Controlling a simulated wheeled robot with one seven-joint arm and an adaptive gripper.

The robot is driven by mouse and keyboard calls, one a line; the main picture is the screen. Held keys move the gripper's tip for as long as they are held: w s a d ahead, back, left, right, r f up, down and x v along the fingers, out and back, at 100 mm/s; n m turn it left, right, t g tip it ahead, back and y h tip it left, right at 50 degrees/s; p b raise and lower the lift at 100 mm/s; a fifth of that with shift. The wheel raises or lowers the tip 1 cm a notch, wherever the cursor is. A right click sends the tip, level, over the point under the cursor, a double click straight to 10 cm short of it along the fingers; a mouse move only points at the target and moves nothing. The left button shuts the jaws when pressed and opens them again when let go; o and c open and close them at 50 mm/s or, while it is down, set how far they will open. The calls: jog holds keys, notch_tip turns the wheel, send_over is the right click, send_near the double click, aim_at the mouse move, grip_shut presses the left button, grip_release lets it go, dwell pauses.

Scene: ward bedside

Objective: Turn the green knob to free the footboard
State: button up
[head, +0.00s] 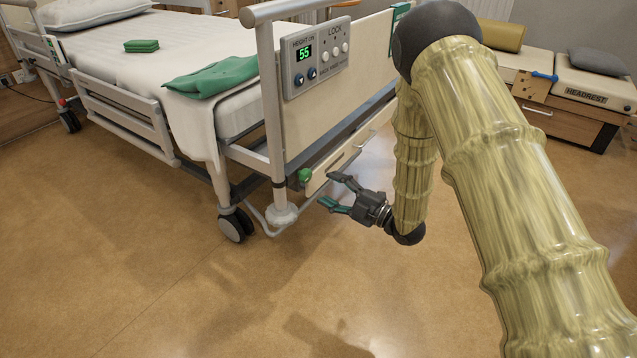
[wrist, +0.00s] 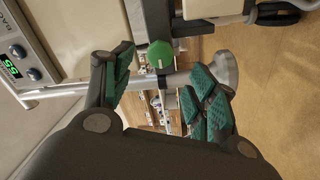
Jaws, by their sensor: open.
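The green knob (head: 305,175) sits low on the end of the bed, near the corner post. It also shows in the wrist view (wrist: 160,54), just beyond my fingertips and roughly between them. The footboard (head: 350,85) is a cream panel above it with a grey control panel on it. My gripper (head: 338,192) is open and empty, to the right of the knob in the head view. In the wrist view its green-padded fingers (wrist: 160,85) stand apart, one on each side of the knob's line. I see no contact with the knob.
The control panel (head: 315,60) reads 55. A grey corner post (head: 270,100) and a caster (head: 236,225) stand left of the knob. A green cloth (head: 212,77) lies on the bed. Cabinets with a headrest box (head: 590,85) stand at the right. The floor in front is clear.

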jog(key=shift+v, duration=2)
jog(key=s+d+f+m+g+h, duration=0.1)
jog(key=s+d+f+m+h, duration=0.3)
jog(key=f, duration=0.4)
jog(key=s+d+f+m+h, duration=0.1)
jog(key=s+f+m+h, duration=0.2)
jog(key=s+f+m, duration=0.3)
jog(key=s+d+f+m+g+h, duration=0.1)
jog(key=s+d+f+m+h, duration=0.3)
jog(key=f, duration=0.5)
jog(key=s+d+f+m+g+h, duration=0.25)
jog(key=s+m+g, duration=0.25)
jog(key=s, duration=1.1)
jog(key=s+d+f+m+g+h, duration=0.15)
jog(key=s+f+m+g, duration=0.3)
jog(key=s, duration=1.05)
notch_tip(320, 180, up, 37)
jog(key=p, duration=3.7)
jog(key=shift+w, duration=0.15)
